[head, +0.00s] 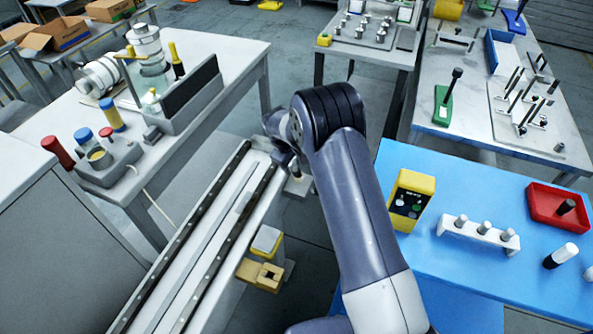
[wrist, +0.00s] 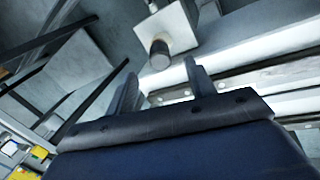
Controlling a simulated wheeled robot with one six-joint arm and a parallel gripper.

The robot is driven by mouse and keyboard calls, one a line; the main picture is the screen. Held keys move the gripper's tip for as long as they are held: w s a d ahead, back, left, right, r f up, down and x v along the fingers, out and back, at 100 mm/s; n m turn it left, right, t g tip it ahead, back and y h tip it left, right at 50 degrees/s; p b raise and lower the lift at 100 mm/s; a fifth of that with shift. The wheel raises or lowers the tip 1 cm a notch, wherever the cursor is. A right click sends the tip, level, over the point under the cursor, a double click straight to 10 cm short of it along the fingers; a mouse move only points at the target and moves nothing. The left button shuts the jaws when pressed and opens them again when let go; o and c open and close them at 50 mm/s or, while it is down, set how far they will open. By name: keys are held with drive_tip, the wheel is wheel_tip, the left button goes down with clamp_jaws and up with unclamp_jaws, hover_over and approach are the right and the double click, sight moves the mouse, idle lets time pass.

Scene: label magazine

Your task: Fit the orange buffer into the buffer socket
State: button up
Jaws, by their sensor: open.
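My gripper (head: 284,158) is at the far end of my arm, beside the far end of the long rail track in the head view. In the wrist view my gripper (wrist: 161,76) has its two fingers apart, with nothing between them. Beyond the fingertips is a pale block (wrist: 170,28) with a short dark grey cylinder (wrist: 160,54) sticking out of it. Part of a pale block (head: 299,185) also shows just below my gripper in the head view. I cannot make out an orange buffer, and I cannot tell which part is the buffer socket.
The rail track (head: 190,250) runs from lower left towards my gripper. A tan bracket (head: 262,275) and a yellow-sided box (head: 266,241) sit at its right side. A blue-topped table (head: 470,262) with a yellow device (head: 411,197) and red tray (head: 543,205) stands right of my arm.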

sight(295, 168)
drive_tip(key=shift+p+x, duration=1.1)
drive_tip(key=shift+x, duration=1.7)
drive_tip(key=shift+c, duration=0.3)
clamp_jaws()
wheel_tip(295, 168, up, 9)
drive_tip(key=b, duration=0.2)
drive_tip(key=shift+b, duration=0.3)
drive_tip(key=shift+r+m, duration=0.15)
drive_tip(key=shift+m, duration=0.25)
drive_tip(key=shift+w+d+m+g+y, duration=0.1)
drive_tip(key=shift+d+m+g+y, duration=0.15)
drive_tip(key=shift+m+g+y, duration=0.25)
drive_tip(key=m, duration=0.2)
drive_tip(key=shift+w+d+f+m+y, duration=0.15)
drive_tip(key=shift+d+f+m+y, duration=0.1)
drive_tip(key=shift+f+m+y, duration=0.15)
drive_tip(key=shift+w+f+m+g+y, duration=0.1)
drive_tip(key=shift+m+g+y, duration=0.25)
drive_tip(key=shift+m, duration=0.45)
